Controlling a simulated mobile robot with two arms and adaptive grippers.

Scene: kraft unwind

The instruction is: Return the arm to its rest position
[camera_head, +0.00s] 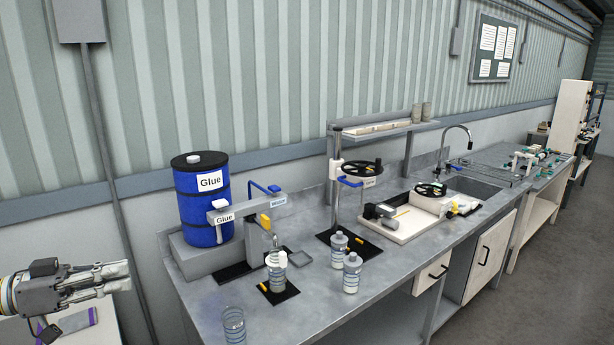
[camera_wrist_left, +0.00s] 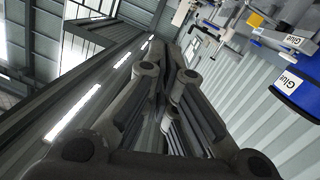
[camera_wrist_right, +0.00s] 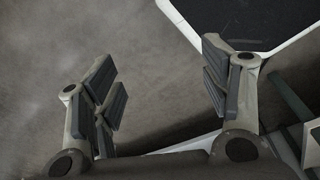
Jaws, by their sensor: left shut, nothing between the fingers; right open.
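My left gripper (camera_head: 122,276) comes in at the lower left of the head view, left of the grey workbench (camera_head: 200,305) and apart from it. It is shut and empty. In the left wrist view its fingers (camera_wrist_left: 172,62) are together, with the wall and blue glue drum beyond. My right gripper shows only in the right wrist view (camera_wrist_right: 165,95). Its fingers are wide apart with nothing between them, above a grey floor.
On the bench stand the blue glue drum (camera_head: 200,198), a glue dispenser (camera_head: 245,215), several bottles (camera_head: 352,272), a clear cup (camera_head: 233,326) near the front edge, and a hand-wheel press (camera_head: 362,168). A pale table (camera_head: 95,330) lies below my left gripper. Open floor (camera_head: 540,280) is at right.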

